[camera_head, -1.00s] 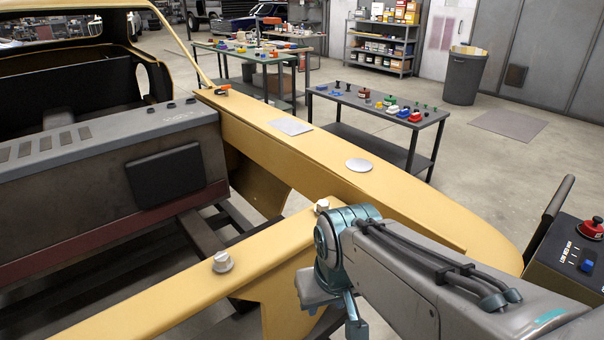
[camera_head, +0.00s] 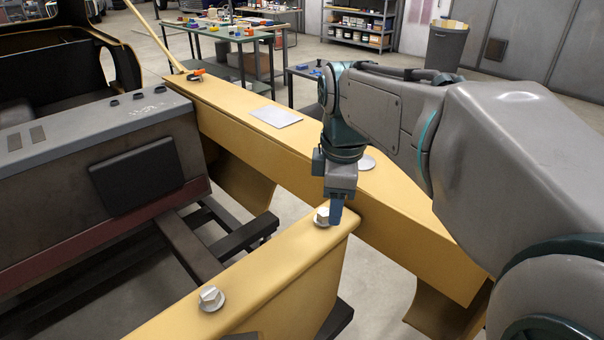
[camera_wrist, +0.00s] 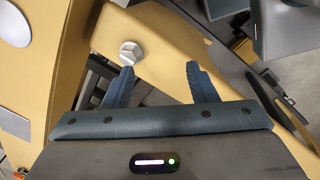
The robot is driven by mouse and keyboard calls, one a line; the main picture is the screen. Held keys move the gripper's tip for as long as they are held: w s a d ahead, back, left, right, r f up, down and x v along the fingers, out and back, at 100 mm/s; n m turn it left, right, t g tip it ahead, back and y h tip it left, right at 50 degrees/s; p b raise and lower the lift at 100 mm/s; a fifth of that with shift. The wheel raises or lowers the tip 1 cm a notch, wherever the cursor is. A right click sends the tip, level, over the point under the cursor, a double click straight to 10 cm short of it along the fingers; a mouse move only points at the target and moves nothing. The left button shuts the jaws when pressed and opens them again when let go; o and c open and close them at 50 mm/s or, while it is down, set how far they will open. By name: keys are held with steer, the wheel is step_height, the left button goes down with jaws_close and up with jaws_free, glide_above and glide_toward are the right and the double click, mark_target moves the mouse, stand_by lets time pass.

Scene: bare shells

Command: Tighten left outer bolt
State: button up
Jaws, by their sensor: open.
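Two silver hex-head bolts on round washers stand on the near yellow beam (camera_head: 265,270). One bolt (camera_head: 210,298) is nearer to me and left. The other bolt (camera_head: 322,217) is at the beam's far end, and the wrist view shows a bolt (camera_wrist: 131,52) too. I cannot tell for sure which one the task calls left outer. My gripper (camera_head: 336,215) points down just right of the far-end bolt. In the wrist view my open, empty gripper (camera_wrist: 160,69) has its left fingertip close to the bolt, which lies ahead of that finger, not between the two.
A long yellow rail (camera_head: 240,127) runs behind the bolts, with a flat grey plate (camera_head: 276,117) and a round disc (camera_head: 367,163) on it. A dark grey box (camera_head: 100,150) stands at left. Work tables (camera_head: 235,38) are farther back.

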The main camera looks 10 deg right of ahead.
mark_target(324, 211)
steer(key=w+r+n+g, duration=0.1)
steer(key=w+r+n, duration=0.5)
steer(key=n, duration=0.6)
steer(key=f, duration=0.4)
steer(key=f+b, duration=0.1)
steer(key=f, duration=0.4)
steer(key=w+f, duration=0.1)
steer(key=f, duration=0.4)
steer(key=shift+f+b, duration=0.25)
steer(key=shift+b, duration=0.05)
steer(key=c, duration=1)
